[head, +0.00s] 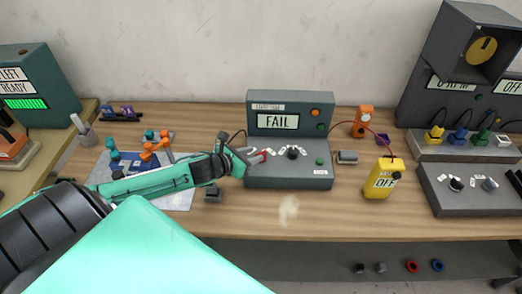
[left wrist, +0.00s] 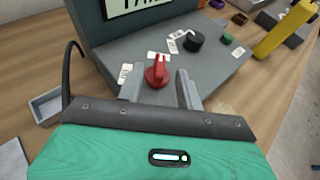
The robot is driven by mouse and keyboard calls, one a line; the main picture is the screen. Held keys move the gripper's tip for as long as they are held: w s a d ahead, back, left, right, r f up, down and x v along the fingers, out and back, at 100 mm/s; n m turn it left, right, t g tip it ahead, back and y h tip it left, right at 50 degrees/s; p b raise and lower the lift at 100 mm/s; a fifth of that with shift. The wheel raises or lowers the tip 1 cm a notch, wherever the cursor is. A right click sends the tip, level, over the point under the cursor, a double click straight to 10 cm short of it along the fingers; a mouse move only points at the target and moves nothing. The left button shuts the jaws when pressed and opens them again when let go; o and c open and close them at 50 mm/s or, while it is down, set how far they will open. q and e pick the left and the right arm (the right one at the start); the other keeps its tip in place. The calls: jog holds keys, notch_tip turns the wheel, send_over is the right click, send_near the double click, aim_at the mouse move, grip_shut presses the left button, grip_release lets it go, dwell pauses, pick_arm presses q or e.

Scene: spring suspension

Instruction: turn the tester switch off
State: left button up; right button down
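The tester (head: 290,112) is a grey-green console at the middle of the bench, with a display that reads FAIL. On its sloped panel are a red switch (head: 262,154), a black knob (head: 293,153) and a green button (head: 320,162). In the left wrist view the red switch (left wrist: 157,72) stands upright between white labels, with the black knob (left wrist: 194,41) beyond it. My left gripper (head: 248,157) is at the panel's left side. Its two grey fingers (left wrist: 160,86) are apart, with the red switch showing between their tips; contact cannot be told. My right gripper is not in view.
A second console with coloured plugs (head: 465,145) is at far right. A mat (head: 176,196) with blue and orange parts lies at left, under my left arm.

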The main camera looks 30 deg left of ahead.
aim_at(260, 152)
pick_arm(q)
jog(key=shift+p+x, duration=0.5)
jog(key=shift+x, duration=1.9)
jog(key=shift+c, duration=0.5)
grip_shut()
